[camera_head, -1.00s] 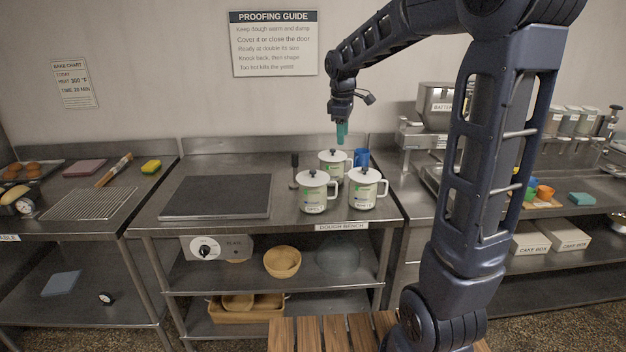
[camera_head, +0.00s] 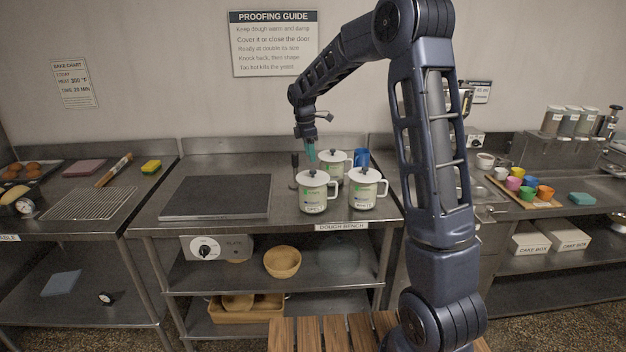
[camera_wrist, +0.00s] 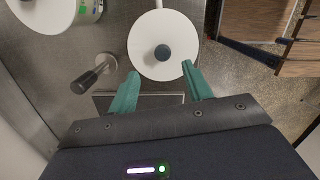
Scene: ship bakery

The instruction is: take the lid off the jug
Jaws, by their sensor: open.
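Three white lidded jugs stand close together at the right of the middle bench: a front left jug labelled SPELT (camera_head: 314,201), a front right jug labelled WHITE (camera_head: 361,199) and a back jug (camera_head: 338,172). Each has a round white lid with a dark knob. My gripper (camera_head: 311,153) is open and empty, pointing down above the front left jug. In the wrist view, its green fingertips (camera_wrist: 161,76) are spread below a lid (camera_wrist: 148,32) with a dark knob (camera_wrist: 162,52), apparently the front left jug's. Part of another jug shows at upper left.
A dark-handled tool (camera_head: 294,168) stands just behind the front left jug, and a blue container (camera_head: 362,157) is beside the back jug. A dark flat plate (camera_head: 216,196) fills the bench's left part. Coloured cups (camera_head: 529,192) stand on the right bench.

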